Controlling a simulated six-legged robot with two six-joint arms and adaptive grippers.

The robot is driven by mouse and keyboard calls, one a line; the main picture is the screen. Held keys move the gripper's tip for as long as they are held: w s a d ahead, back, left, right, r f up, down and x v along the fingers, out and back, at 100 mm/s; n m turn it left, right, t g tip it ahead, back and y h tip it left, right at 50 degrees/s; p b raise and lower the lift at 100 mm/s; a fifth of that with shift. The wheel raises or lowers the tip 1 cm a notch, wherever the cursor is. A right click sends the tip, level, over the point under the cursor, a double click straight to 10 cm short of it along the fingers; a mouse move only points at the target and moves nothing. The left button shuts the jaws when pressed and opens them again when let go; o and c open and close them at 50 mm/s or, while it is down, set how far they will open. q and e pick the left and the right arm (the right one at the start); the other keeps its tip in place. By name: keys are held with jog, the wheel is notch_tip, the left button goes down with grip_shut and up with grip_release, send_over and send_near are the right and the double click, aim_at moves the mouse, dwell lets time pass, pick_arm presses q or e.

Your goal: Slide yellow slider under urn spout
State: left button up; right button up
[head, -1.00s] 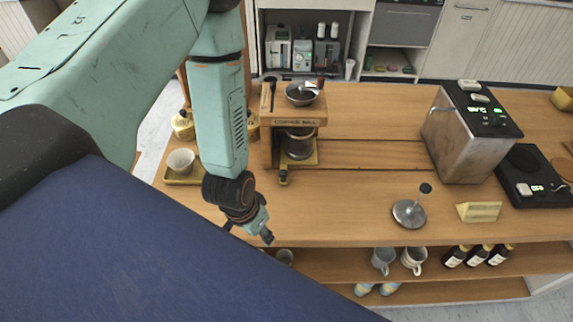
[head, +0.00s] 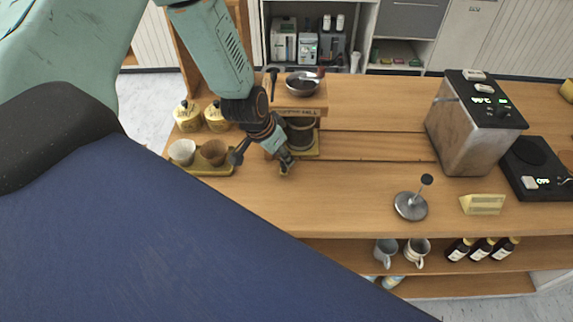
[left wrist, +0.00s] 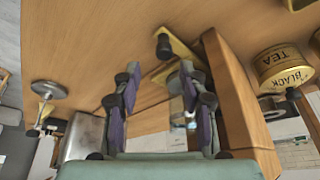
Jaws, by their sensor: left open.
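The yellow slider (head: 312,150) sits at the foot of the wooden coffee mill (head: 298,98), with a dark vessel (head: 299,132) on it. My left gripper (head: 286,166) is open and empty at the slider's front left, partly hiding it. In the left wrist view the slider's dark knob (left wrist: 163,46) shows just beyond and between the open fingertips (left wrist: 160,70), apart from them as far as I can tell. The metal urn (head: 468,135) stands on the right of the counter. Its spout is not clear to me. My right gripper is not in view.
Grooves (head: 380,147) run along the counter from the mill toward the urn, with clear wood around them. A metal tamper (head: 410,205) and a yellow wedge (head: 483,204) stand near the front edge. Cups on a tray (head: 205,170) and yellow tins (head: 187,115) are at left.

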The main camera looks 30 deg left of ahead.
aim_at(283, 163)
pick_arm(q)
jog(key=f+b, duration=0.2)
jog(key=f, duration=0.1)
jog(key=w+a+f+b, duration=0.1)
jog(key=shift+w+f, duration=0.1)
jog(key=shift+f, duration=0.15)
jog(key=shift+w+d+f, duration=0.1)
jog(key=shift+d+f, duration=0.05)
jog(key=shift+f, duration=0.1)
jog(key=shift+w+d+f+b, duration=0.3)
jog(key=shift+w+d+b, duration=0.05)
jog(key=shift+d+b, duration=0.15)
jog(key=shift+a, duration=0.4)
jog(key=shift+s, duration=0.1)
jog(key=shift+c, duration=0.6)
jog(key=shift+d, duration=0.3)
jog(key=c, duration=0.5)
jog(key=shift+a, duration=0.15)
grip_shut()
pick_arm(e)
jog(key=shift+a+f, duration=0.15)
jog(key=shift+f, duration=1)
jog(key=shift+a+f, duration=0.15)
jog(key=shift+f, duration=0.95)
